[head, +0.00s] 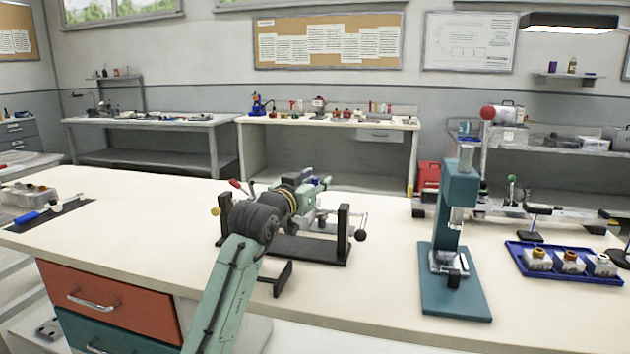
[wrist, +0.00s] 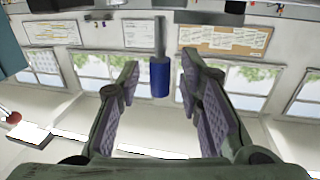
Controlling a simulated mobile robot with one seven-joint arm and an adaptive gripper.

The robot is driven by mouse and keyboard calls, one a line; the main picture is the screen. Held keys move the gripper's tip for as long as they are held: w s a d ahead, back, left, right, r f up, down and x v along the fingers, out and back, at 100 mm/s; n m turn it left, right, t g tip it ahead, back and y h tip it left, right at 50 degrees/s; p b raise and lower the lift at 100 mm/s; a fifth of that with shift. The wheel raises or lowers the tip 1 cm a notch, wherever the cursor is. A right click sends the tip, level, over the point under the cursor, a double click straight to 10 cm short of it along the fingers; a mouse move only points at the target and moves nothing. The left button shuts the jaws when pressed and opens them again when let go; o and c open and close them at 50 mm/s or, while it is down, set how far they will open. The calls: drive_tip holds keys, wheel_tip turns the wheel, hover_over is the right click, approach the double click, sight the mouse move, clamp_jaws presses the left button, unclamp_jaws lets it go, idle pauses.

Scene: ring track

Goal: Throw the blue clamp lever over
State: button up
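The blue clamp lever (wrist: 160,78) shows in the wrist view as a blue cylindrical grip on a grey rod. It lies between the two fingers of my gripper (wrist: 158,66), with a gap visible on each side. The fingers are spread and do not appear to touch it in the picture; how deep it sits between them is unclear. In the head view my gripper (head: 308,188) reaches over a dark fixture (head: 305,247) on the bench. My arm and gripper hide most of the lever there.
The fixture has dark uprights and a ball-ended handle (head: 360,235) at right. A teal press (head: 456,305) stands to its right, then a blue tray (head: 590,275) with several small parts. A blue-handled tool (head: 30,217) lies far left. Bench between is clear.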

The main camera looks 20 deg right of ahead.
drive_tip(key=shift+c, duration=0.6)
clamp_jaws()
